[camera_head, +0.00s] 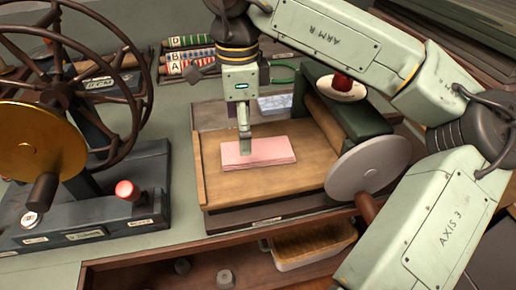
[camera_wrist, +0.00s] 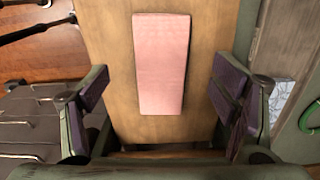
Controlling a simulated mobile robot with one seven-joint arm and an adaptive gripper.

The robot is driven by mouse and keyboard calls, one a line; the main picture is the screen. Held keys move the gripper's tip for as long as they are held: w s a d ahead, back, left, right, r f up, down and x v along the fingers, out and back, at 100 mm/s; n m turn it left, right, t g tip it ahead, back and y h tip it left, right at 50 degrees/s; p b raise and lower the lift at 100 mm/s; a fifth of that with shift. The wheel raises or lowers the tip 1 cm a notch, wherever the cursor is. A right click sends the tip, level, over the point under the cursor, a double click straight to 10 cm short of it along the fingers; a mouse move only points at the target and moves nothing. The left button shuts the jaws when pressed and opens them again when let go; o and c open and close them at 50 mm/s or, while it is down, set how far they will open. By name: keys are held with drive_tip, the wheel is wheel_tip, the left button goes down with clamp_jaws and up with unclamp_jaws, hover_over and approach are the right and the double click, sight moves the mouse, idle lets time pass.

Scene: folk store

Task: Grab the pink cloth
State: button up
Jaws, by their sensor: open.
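The pink cloth (camera_head: 262,152) is a folded flat rectangle lying on a wooden board (camera_head: 225,188) in the head view. In the wrist view the pink cloth (camera_wrist: 162,62) lies lengthwise between my fingers, with bare wood on both sides. My gripper (camera_head: 246,150) points down over the cloth's left part in the head view. It also shows in the wrist view (camera_wrist: 165,98), its purple-padded fingers spread wide and empty. I cannot tell how far the fingertips are above the board.
A grey disc (camera_head: 368,168) and a dark green roller block (camera_head: 350,112) stand right of the board. A yellow disc (camera_head: 38,143) and large dark wheel stand at the left. A blue-white patterned piece (camera_head: 275,104) lies behind the cloth.

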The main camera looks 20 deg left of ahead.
sight(258, 152)
drive_tip(key=shift+f+p, duration=0.8)
drive_tip(key=shift+f, duration=1.95)
drive_tip(key=shift+c, duration=0.6)
drive_tip(key=c, duration=1.1)
